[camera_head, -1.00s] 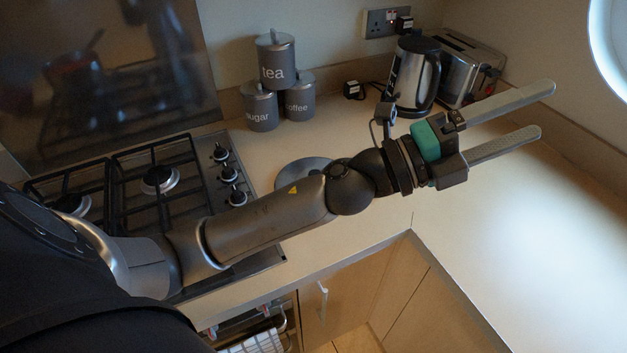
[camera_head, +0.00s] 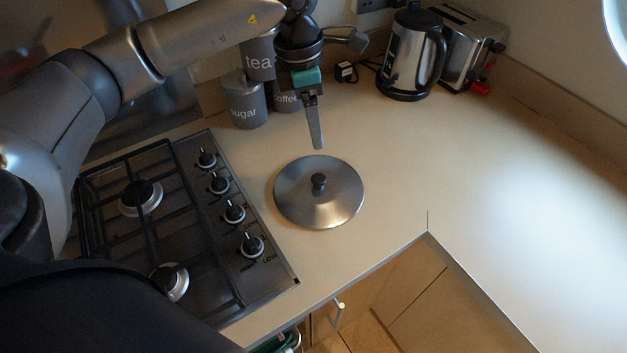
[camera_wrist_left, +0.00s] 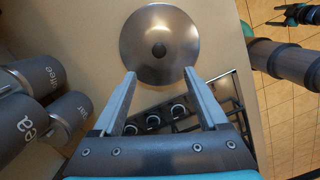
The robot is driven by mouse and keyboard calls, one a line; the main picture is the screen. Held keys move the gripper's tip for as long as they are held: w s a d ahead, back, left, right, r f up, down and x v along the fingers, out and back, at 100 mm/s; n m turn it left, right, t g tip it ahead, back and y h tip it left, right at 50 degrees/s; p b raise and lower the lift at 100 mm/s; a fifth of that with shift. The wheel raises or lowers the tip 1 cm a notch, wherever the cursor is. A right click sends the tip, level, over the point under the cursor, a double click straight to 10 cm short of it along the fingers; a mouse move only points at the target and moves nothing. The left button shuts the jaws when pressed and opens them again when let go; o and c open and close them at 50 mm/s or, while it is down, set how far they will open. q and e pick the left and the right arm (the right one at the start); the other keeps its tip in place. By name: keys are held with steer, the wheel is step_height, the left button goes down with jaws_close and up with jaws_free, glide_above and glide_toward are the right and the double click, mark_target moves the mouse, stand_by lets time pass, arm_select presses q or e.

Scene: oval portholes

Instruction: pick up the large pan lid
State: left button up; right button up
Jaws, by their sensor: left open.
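The large pan lid (camera_head: 336,205) is a round grey metal disc with a dark knob (camera_head: 319,181) at its centre. It lies knob up on the counter, right of the hob. My left gripper (camera_head: 318,146) points down above the counter, just behind the lid, and is empty. In the left wrist view its two fingers (camera_wrist_left: 158,77) are spread apart, and the lid (camera_wrist_left: 160,62) lies beyond their tips with the knob (camera_wrist_left: 159,50) between their lines. The fingers do not touch the knob. My right gripper does not show in the head view.
A gas hob (camera_head: 180,230) with knobs is left of the lid. Sugar (camera_head: 246,108), tea and coffee canisters stand close behind the gripper. A kettle (camera_head: 408,62) and toaster (camera_head: 462,45) stand at the back. The counter (camera_head: 450,170) right of the lid is clear.

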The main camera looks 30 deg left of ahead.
arm_select(q)
glide_above(319, 177)
steer(key=f, duration=0.9)
steer(key=shift+s+a, duration=0.1)
steer(key=shift+s, duration=0.2)
steer(key=shift+w+f+p, duration=0.2)
steer(key=shift+f+p, duration=0.15)
steer(key=shift+f, duration=2.65)
jaws_close()
steer(key=shift+r, duration=0.1)
